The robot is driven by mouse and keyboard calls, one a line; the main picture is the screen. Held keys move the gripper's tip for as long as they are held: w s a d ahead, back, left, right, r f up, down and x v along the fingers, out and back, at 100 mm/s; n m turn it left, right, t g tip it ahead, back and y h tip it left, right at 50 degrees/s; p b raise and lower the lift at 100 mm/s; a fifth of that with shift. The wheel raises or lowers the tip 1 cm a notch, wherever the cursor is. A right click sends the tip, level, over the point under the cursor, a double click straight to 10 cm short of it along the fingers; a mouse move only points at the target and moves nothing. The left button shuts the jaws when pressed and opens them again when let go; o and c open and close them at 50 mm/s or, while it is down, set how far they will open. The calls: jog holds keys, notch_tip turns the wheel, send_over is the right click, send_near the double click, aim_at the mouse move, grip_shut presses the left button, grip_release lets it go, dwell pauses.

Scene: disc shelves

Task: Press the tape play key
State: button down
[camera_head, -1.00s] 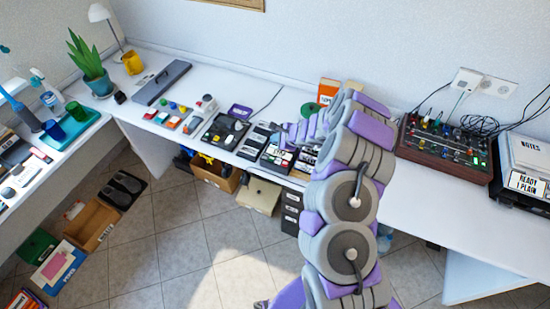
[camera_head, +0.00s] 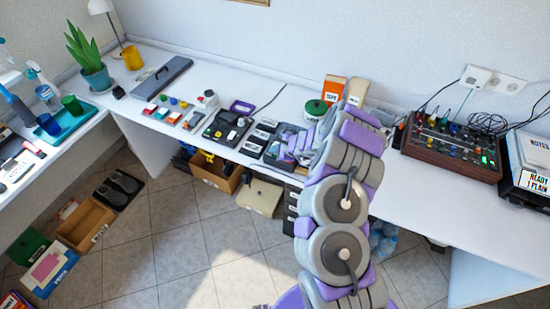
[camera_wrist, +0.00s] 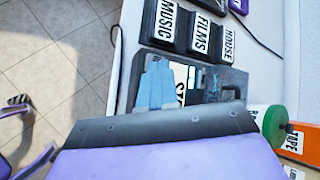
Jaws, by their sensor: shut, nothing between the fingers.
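The tape machine is a dark, flat device (camera_head: 271,155) near the front edge of the white desk, partly covered by my gripper. In the wrist view this dark device (camera_wrist: 232,80) has a white label, mostly hidden, and dark parts on its right side. I cannot make out a play key. My gripper (camera_head: 292,146) is over the device in the head view. In the wrist view its pale blue fingers (camera_wrist: 156,82) are together, in front of the device's left part. They look empty; I cannot tell whether they touch it.
Black pieces labelled MUSIC (camera_wrist: 166,20), FILMS (camera_wrist: 203,30) and HOUSE (camera_wrist: 231,40) lie beside the device. A green round thing (camera_wrist: 275,126) and an orange TAPE box (camera_wrist: 294,140) stand on its other side. A mixer (camera_head: 450,145) sits farther right on the desk.

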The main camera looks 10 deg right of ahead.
jog(key=shift+d, duration=1)
jog(key=shift+a, duration=0.85)
jog(key=shift+d, duration=0.65)
jog(key=shift+a, duration=0.5)
jog(key=shift+d, duration=0.1)
jog(key=shift+d+f, duration=0.2)
jog(key=shift+d, duration=0.1)
jog(key=shift+a+f+b, duration=0.1)
jog(key=shift+f+b, duration=0.1)
jog(key=shift+b, duration=0.25)
jog(key=shift+a, duration=0.15)
